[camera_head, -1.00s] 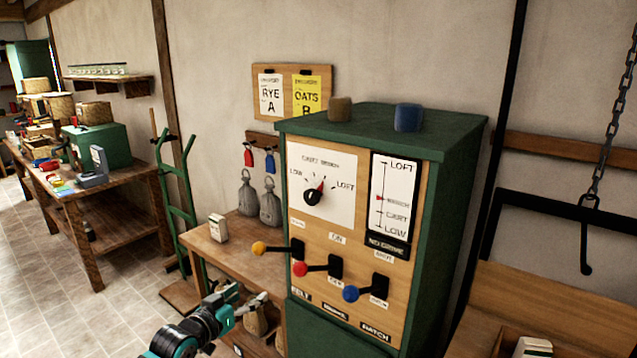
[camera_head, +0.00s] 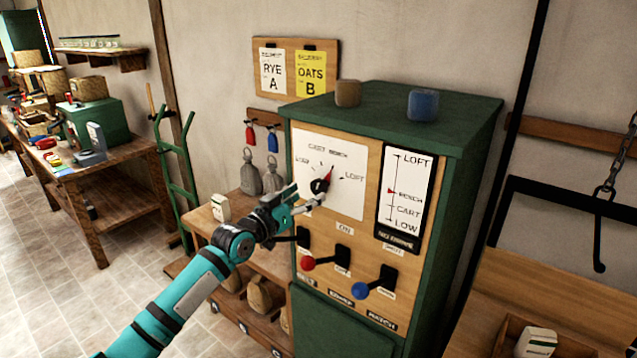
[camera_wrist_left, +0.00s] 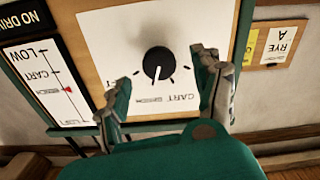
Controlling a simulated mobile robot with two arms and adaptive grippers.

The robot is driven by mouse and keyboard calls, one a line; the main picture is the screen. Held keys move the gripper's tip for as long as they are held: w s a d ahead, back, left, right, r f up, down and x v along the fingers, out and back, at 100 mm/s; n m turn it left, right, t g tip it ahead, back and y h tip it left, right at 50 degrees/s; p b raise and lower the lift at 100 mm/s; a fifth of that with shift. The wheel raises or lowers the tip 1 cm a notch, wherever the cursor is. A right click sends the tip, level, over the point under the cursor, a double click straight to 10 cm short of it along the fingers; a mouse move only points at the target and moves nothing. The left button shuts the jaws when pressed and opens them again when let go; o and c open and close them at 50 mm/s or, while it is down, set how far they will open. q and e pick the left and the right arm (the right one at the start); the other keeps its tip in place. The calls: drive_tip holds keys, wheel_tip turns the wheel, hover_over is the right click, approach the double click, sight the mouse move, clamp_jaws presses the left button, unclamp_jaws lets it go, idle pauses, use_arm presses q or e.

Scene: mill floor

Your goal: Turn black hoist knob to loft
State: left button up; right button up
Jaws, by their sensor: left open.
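The black hoist knob (camera_head: 319,186) is on a white dial plate (camera_head: 345,205) on the front of a green cabinet (camera_head: 457,180). Its red pointer points up and right, toward the bench mark, between cart and loft. My left gripper (camera_head: 304,197) is open just in front of the knob, at its lower left in the head view. In the left wrist view the knob (camera_wrist_left: 158,63) lies ahead between the two spread fingers (camera_wrist_left: 162,95), apart from both. The level scale (camera_head: 405,195) has its red marker at bench. My right gripper is not in view.
Below the dial are levers with a red ball (camera_head: 307,263) and a blue ball (camera_head: 361,290); my left gripper and arm cover the yellow one. A brown cup (camera_head: 348,93) and blue cup (camera_head: 423,105) stand on the cabinet. A chain hook (camera_head: 600,230) hangs at right.

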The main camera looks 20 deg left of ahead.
sight(317, 189)
use_arm(q)
drive_tip(key=x, duration=0.4)
drive_tip(key=shift+w+d, duration=0.1)
drive_tip(key=shift+d, duration=0.05)
drive_tip(key=shift+w+d, duration=0.15)
drive_tip(key=shift+w, duration=0.5)
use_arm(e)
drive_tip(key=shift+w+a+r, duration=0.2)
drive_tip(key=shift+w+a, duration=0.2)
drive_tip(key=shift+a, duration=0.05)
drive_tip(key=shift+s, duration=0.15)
